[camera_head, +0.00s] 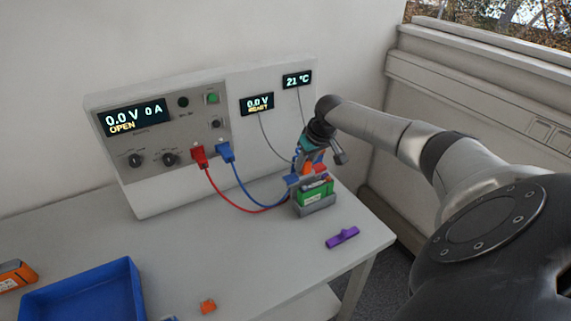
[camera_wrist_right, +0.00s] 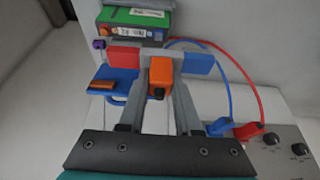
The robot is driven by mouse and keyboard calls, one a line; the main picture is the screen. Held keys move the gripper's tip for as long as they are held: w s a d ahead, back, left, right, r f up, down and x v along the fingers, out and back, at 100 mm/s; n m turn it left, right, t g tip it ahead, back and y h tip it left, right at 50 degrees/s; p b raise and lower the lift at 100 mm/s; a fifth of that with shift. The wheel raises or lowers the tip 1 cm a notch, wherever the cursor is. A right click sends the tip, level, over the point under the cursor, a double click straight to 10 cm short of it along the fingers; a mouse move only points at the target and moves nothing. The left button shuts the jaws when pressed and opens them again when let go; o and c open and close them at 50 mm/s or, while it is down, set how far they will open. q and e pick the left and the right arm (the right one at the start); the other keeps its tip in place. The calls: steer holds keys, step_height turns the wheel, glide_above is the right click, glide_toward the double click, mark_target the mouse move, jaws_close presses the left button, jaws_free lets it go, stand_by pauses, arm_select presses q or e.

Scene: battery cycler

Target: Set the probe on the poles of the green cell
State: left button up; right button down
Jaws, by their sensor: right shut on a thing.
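The green cell (camera_head: 316,192) stands in a grey holder (camera_head: 315,208) near the right end of the table. It also shows at the top of the right wrist view (camera_wrist_right: 128,17). My right gripper (camera_head: 310,150) is directly over it, pointing down. It is shut on the orange handle of the probe (camera_wrist_right: 161,72), whose crossbar has a red end and a blue end. In the head view the probe (camera_head: 312,168) is partly hidden by the gripper. It is just above or at the cell's top; I cannot tell whether its tips touch the poles. My left gripper is out of view.
The cycler (camera_head: 160,195) stands behind, reading 0.0 V, 0 A and OPEN. Red and blue cables (camera_head: 243,203) run from it toward the cell. A purple piece (camera_head: 342,238) lies right of the holder. A blue tray (camera_head: 85,289) is at front left. The table's middle is clear.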

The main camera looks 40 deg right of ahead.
mark_target(319, 166)
steer(key=d+r, duration=0.2)
steer(key=d, duration=0.1)
steer(key=d+r, duration=0.1)
steer(key=shift+s+d+p, duration=0.35)
steer(key=shift+d, duration=0.05)
step_height(319, 166, down, 6)
steer(key=b, duration=0.6)
steer(key=shift+r, duration=0.15)
steer(key=shift+p, duration=0.5)
steer(key=shift+p, duration=0.35)
stand_by(0.3)
steer(key=shift+f+b, duration=0.4)
steer(key=shift+f, duration=0.3)
stand_by(0.6)
steer(key=shift+r, duration=0.1)
stand_by(0.5)
